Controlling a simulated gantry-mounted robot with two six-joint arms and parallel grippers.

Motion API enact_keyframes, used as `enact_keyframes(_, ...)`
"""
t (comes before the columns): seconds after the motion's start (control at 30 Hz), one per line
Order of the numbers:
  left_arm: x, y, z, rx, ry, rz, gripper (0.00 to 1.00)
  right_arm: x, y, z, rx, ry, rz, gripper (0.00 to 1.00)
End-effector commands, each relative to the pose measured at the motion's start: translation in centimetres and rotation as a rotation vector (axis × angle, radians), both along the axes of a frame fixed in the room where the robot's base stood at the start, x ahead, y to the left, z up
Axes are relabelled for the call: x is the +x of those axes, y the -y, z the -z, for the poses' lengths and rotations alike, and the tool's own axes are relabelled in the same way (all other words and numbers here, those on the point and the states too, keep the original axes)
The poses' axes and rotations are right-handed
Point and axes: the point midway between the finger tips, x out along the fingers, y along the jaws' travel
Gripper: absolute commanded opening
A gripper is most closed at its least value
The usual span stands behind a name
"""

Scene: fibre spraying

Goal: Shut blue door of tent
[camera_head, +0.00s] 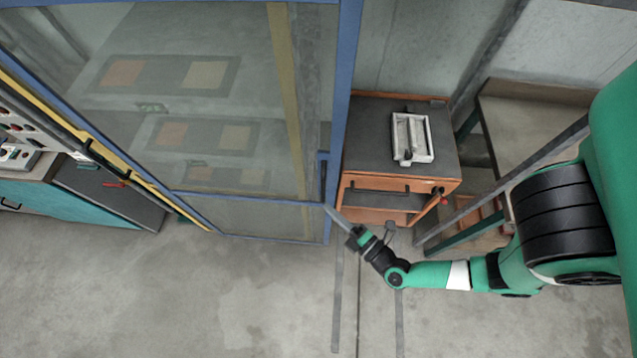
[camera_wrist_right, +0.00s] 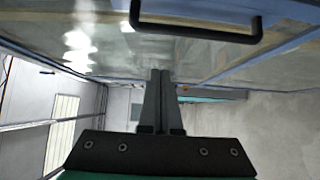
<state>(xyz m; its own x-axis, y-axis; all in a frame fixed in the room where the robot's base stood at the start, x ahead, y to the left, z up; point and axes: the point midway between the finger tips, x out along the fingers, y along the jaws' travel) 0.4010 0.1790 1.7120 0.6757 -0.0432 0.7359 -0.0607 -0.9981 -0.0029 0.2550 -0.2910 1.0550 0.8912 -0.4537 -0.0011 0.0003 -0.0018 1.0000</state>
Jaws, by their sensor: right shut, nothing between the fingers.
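The blue-framed tent door (camera_head: 342,90) with its see-through panel fills the upper left and middle of the head view. A yellow post shows through it. I cannot tell how far the door stands open. My right gripper (camera_head: 327,208) is shut and empty, with its fingertips at the lower right of the door frame; I cannot tell whether they touch it. In the right wrist view, the shut fingers (camera_wrist_right: 159,73) point at the door panel (camera_wrist_right: 90,45), and a black handle (camera_wrist_right: 195,33) is above them. My left gripper is not in view.
An orange cabinet (camera_head: 400,183) with a white tray (camera_head: 413,138) on top stands just right of the door. A workbench (camera_head: 540,125) is farther right. A control console (camera_head: 20,145) stands at the left. The concrete floor in front is clear.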

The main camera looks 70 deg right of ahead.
Motion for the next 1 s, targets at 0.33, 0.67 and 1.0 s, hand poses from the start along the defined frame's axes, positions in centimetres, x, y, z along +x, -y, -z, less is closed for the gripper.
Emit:
enact_keyframes(0.33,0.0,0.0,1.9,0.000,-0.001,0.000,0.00,4.2,2.4,0.2,-0.003,0.006,0.011,0.00)
enact_keyframes(0.67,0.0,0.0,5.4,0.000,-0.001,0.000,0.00,6.9,5.4,0.9,-0.004,0.001,0.008,0.00)
enact_keyframes(1.0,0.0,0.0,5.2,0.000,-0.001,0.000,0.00,5.2,6.1,-0.1,-0.003,0.003,0.002,0.00)
